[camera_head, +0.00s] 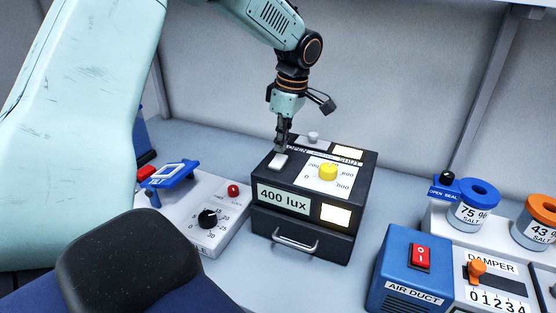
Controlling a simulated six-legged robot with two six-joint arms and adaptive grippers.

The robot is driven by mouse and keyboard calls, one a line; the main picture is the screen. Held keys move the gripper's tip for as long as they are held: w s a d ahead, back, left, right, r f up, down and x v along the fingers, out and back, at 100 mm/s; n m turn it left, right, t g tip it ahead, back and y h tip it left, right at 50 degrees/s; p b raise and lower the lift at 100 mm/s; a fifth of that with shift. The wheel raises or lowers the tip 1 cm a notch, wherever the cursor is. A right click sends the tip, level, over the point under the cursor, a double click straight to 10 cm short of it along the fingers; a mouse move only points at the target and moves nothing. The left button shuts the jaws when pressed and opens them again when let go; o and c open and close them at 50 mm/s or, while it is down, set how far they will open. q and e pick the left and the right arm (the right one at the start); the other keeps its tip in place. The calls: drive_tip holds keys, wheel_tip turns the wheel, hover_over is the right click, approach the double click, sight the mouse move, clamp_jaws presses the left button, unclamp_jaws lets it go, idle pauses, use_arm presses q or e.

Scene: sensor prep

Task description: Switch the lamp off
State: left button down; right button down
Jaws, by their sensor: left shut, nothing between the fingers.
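The lamp unit is a black box (318,232) labelled 400 lux, in the middle of the head view. A light panel (335,215) on its front looks bright. Its top carries a yellow knob (328,172) on a white lux scale and a pale button (278,161) at the left. My left gripper (281,149) is shut and empty, pointing down right at the pale button's back edge. I cannot tell whether its tips touch it. My right gripper is not in view.
A grey box (232,218) with a black dial and red button stands left of the lamp. Right stand a blue air duct box (393,285) with a red switch, a damper slider (478,268) and labelled jars (470,215). A drawer handle (296,243) sticks out in front.

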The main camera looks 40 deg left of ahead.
use_arm(q)
drive_tip(key=shift+w, duration=0.15)
drive_tip(key=shift+s, duration=0.25)
drive_tip(key=shift+w+f, duration=0.2)
drive_tip(key=shift+f, duration=0.05)
drive_tip(key=shift+s+f, duration=0.15)
idle(0.4)
drive_tip(key=shift+f+b, duration=0.2)
drive_tip(key=shift+b, duration=0.1)
drive_tip(key=shift+f, duration=0.2)
